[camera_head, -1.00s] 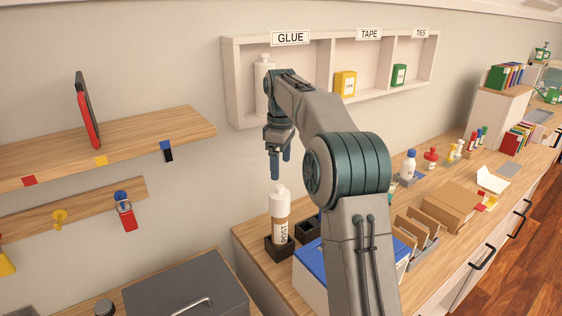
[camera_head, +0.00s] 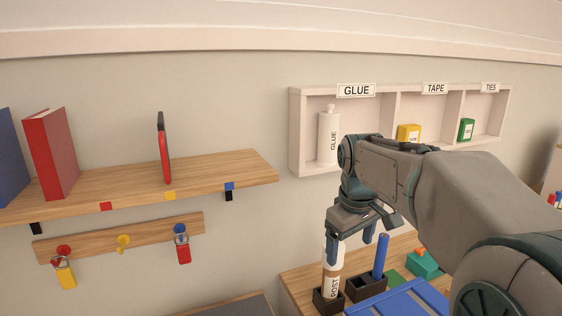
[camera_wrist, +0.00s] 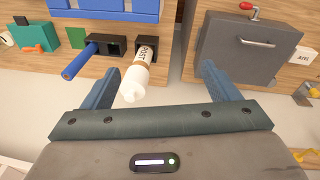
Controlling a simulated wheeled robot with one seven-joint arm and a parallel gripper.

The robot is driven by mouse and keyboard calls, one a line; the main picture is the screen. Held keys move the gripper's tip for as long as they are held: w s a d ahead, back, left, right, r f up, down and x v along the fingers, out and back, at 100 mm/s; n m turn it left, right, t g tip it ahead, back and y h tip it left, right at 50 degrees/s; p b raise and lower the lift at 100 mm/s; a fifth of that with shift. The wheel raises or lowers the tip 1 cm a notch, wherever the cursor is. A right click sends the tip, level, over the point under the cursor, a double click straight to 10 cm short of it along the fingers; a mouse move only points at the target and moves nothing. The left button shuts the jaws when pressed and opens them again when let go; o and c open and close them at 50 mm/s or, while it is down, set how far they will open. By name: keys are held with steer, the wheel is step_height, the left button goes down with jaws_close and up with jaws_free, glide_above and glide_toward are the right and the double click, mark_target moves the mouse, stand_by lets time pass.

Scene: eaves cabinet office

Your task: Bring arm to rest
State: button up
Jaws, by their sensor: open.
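My gripper (camera_head: 350,240) points down in front of the wall cubby, its two blue fingers apart with nothing between them. In the wrist view my gripper (camera_wrist: 158,70) is also open. A brown-and-white bottle marked POST (camera_head: 331,285) stands in a black holder beneath or behind the fingers; the gripper partly covers its top in the head view. The same bottle (camera_wrist: 143,60) shows between the fingers in the wrist view, apart from them. My arm reaches in from the right and covers part of the cubby and counter.
A white GLUE bottle (camera_head: 329,138) stands in the cubby (camera_head: 296,130), beside yellow tape (camera_head: 408,132) and a green box (camera_head: 466,129). A blue rod (camera_head: 381,256) stands near the POST bottle. A wooden shelf (camera_head: 240,172) and padlocks on hooks are left. A grey case (camera_wrist: 247,55) lies below.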

steer(key=s+f+m+t, duration=0.1)
steer(key=s+f+m, duration=0.2)
steer(key=s, duration=0.6)
steer(key=s+f+m, duration=0.3)
steer(key=s+f, duration=0.3)
steer(key=s, duration=0.4)
steer(key=shift+d+t, duration=0.3)
steer(key=shift+t, duration=0.1)
